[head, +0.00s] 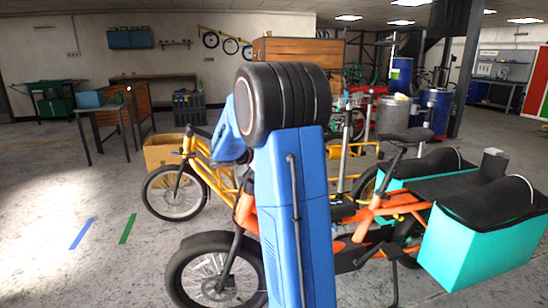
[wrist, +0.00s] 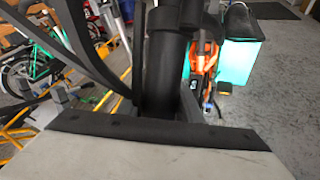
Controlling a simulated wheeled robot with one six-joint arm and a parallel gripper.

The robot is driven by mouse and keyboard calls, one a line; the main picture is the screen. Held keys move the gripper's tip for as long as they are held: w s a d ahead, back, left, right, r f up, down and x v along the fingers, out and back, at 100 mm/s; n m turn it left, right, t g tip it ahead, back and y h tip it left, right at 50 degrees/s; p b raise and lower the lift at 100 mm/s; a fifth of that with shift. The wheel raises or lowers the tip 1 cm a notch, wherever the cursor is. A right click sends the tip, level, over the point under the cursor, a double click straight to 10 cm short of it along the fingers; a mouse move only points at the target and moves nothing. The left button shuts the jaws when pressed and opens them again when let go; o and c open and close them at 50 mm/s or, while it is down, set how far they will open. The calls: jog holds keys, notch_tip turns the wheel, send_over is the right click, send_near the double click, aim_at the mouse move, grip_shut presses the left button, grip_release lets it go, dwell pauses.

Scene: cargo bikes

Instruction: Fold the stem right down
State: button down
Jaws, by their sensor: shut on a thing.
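The orange cargo bike (head: 372,222) stands across the right half of the head view, its front wheel (head: 215,275) at the lower middle. My blue arm hides its steering area in the head view, and my gripper does not show there. In the wrist view a thick black post, which looks like the stem (wrist: 166,60), stands roughly upright in the middle. My gripper (wrist: 164,102) is shut on it, with grey parts showing at both sides. The exact contact is dark and partly hidden. The orange frame (wrist: 204,58) shows behind, to the right.
A yellow cargo bike (head: 204,166) stands close behind the orange one. Teal boxes (head: 472,248) with black covers sit at the orange bike's rear. Dark curved bars (wrist: 85,50) cross the wrist view's left side. Open floor lies at the left, with blue (head: 82,233) and green (head: 128,229) tape strips.

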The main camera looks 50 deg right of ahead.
jog(key=shift+s+d+f+m+y, duration=0.4)
jog(key=shift+s+d+f+y, duration=0.15)
jog(key=shift+f+y, duration=0.15)
jog(key=c, duration=1.3)
grip_release()
jog(key=shift+o, duration=0.2)
jog(key=shift+w+r+t, duration=0.1)
jog(key=shift+r+t, duration=0.05)
jog(key=shift+t, duration=0.15)
jog(key=v, duration=1.7)
jog(key=shift+a, duration=0.1)
